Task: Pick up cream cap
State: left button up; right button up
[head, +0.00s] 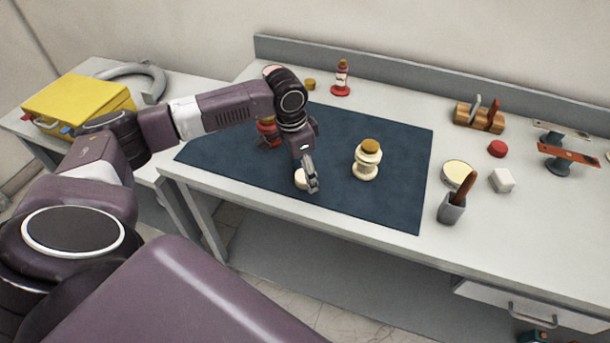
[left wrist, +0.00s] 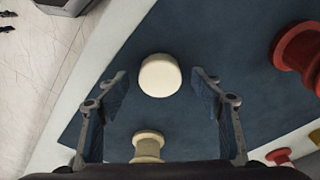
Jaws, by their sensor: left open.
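The cream cap (head: 300,179) is a small round cream piece on the dark blue mat (head: 400,199), near its front edge. In the left wrist view the cream cap (left wrist: 160,75) lies ahead of and between the open fingers. My left gripper (head: 311,185) is over the mat right at the cap in the head view and partly covers it. In the left wrist view my left gripper (left wrist: 160,95) is open and empty, with one finger on each side. My right gripper is not in view.
A cream bushing (head: 367,163) with a brass top stands right of my gripper. A red bushing (head: 268,132) is partly hidden behind my arm. A grey cup (head: 452,208) with a brush-like tool stands right of the mat.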

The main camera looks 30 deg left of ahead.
pick_arm(q)
jog(key=c, duration=0.9)
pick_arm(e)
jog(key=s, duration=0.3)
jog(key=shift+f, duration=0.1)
pick_arm(q)
jog(key=shift+r, duration=0.1)
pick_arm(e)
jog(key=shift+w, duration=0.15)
